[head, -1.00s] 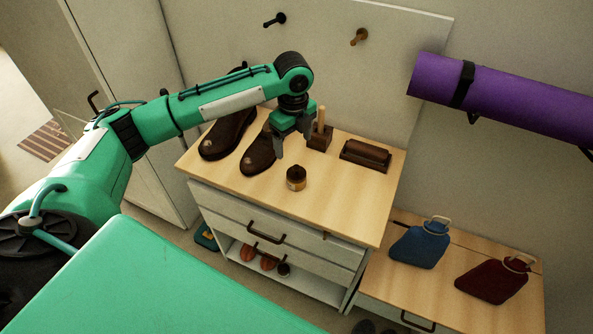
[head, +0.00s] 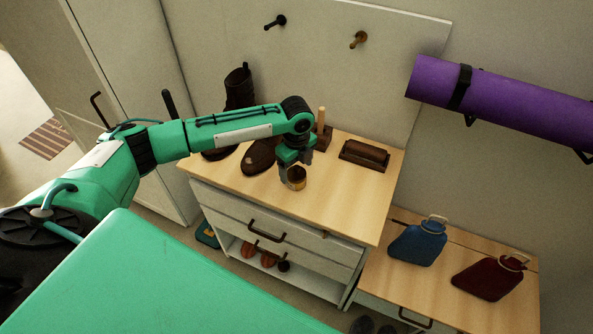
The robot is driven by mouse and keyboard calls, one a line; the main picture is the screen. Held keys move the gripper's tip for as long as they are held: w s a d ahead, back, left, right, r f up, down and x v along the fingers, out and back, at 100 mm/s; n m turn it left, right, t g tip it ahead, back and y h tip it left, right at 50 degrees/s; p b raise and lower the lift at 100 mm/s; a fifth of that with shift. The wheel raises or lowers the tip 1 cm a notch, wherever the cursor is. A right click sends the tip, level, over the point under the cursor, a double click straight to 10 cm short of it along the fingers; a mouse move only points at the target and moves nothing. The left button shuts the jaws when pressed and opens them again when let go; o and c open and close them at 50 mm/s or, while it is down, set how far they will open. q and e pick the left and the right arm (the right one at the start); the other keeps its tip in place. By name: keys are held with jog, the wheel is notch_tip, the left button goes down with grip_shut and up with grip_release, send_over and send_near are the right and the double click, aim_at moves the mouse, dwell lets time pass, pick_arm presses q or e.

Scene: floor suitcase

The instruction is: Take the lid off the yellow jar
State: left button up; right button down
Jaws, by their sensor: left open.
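The yellow jar (head: 298,183) stands upright on top of the wooden cabinet, with a dark brown lid (head: 297,172) on it. My left gripper (head: 293,177) comes down over the jar from above. Its fingers are open and reach down at the jar's sides, partly hiding the lid and the jar's left side. I cannot tell whether the fingers touch it. My right gripper is not in view.
Brown shoes (head: 258,157) and a tall boot (head: 239,88) are behind my left arm. The cabinet top (head: 345,205) is clear in front and right.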

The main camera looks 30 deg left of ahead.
pick_arm(q)
jog(key=c, duration=1)
jog(key=shift+c, duration=0.2)
